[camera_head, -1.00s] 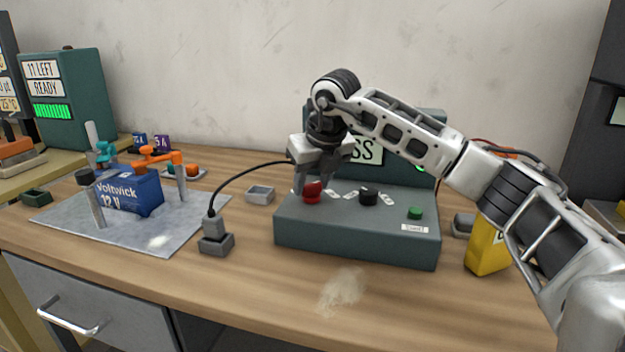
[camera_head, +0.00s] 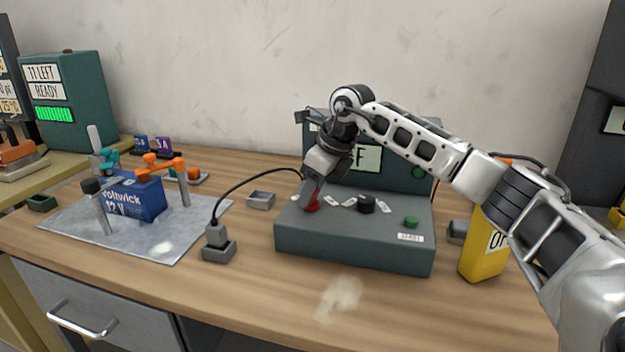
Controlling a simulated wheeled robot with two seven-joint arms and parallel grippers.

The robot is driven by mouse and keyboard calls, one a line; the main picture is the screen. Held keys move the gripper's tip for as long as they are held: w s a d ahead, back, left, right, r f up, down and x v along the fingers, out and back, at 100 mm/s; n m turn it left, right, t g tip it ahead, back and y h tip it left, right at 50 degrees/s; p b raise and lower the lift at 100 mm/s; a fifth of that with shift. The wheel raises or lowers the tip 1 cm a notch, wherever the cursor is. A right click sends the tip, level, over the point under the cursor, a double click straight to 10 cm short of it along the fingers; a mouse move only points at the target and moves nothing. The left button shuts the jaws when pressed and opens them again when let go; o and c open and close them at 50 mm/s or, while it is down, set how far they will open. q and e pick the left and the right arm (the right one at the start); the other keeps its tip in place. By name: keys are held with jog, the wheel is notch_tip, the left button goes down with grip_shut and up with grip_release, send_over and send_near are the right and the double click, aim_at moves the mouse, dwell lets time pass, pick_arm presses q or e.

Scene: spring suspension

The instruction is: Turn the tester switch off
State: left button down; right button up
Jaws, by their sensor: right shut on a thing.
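The tester (camera_head: 355,249) is a dark green box on the bench with an upright back panel. Its red switch knob (camera_head: 311,206) is at the left of the top face. My right gripper (camera_head: 312,196) is shut on the red knob from above, tilted, and hides part of it. A black knob (camera_head: 367,203) and a green button (camera_head: 411,221) are to its right. The display (camera_head: 364,158) on the back panel is partly hidden by my arm; a letter "F" shows. The lamp (camera_head: 418,172) on the panel looks dark green. My left gripper is not in view.
A blue battery (camera_head: 140,201) sits on a grey mat (camera_head: 185,238) at the left, with small orange and teal clamps around it. A cabled grey plug block (camera_head: 219,246) stands left of the tester. A yellow meter (camera_head: 482,254) stands at its right.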

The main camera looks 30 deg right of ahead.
jog(key=n+p, duration=0.1)
jog(key=n, duration=0.1)
jog(key=n+y+p, duration=0.1)
jog(key=shift+r+n+g, duration=0.2)
jog(key=shift+n+g, duration=0.2)
jog(key=n+g+p, duration=0.1)
jog(key=n, duration=0.1)
jog(key=shift+w+n+y, duration=0.15)
jog(key=shift+n+y, duration=0.15)
jog(key=shift+y, duration=0.1)
jog(key=shift+d+f+n+g+p, duration=0.1)
jog(key=shift+n+g+p, duration=0.35)
jog(key=shift+n, duration=0.75)
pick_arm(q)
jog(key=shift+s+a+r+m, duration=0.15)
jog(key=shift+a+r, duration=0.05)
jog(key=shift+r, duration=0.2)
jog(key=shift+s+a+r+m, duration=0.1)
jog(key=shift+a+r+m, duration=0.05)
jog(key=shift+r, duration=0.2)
pick_arm(e)
jog(key=shift+n+g+y, duration=0.3)
jog(key=shift+n+g, duration=0.05)
jog(key=shift+n, duration=0.75)
jog(key=o, duration=1)
